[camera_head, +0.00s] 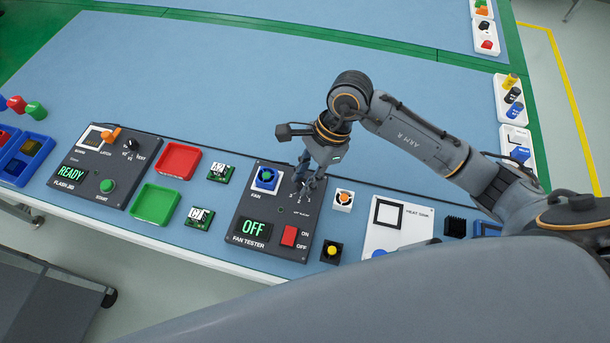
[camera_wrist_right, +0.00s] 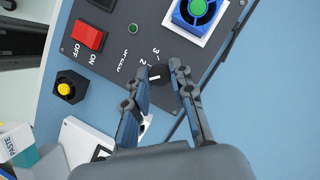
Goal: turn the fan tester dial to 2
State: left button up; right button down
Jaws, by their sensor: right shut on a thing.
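The fan tester (camera_head: 240,243) is a dark panel near the table's front edge. Its display (camera_head: 253,228) reads OFF. A blue fan with a green hub (camera_head: 265,177) sits at its upper left; it also shows in the right wrist view (camera_wrist_right: 196,9). A red ON/OFF switch (camera_head: 289,236) is at its lower right. The black dial (camera_wrist_right: 155,72) has a white pointer mark, with the printed 2 and 3 beside it. My right gripper (camera_wrist_right: 164,68) is shut on the dial from above. In the head view the gripper (camera_head: 303,190) hides most of the dial. My left gripper is out of view.
The heat sink board (camera_head: 397,226) lies farther right. Green (camera_head: 155,204) and red (camera_head: 178,160) trays lie left.

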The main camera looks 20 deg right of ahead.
jog(key=m+t+b, duration=0.1)
jog(key=m, duration=0.1)
jog(key=m+b, duration=0.2)
jog(key=shift+s+f+m+t, duration=0.1)
jog(key=shift+m+t, duration=0.2)
jog(key=shift+t, duration=0.1)
jog(key=shift+s+m+t+b, duration=0.1)
jog(key=shift+m+t+b, duration=0.8)
jog(key=shift+m, duration=1)
jog(key=shift+h, duration=0.4)
jog(key=c, duration=1.1)
grip_release()
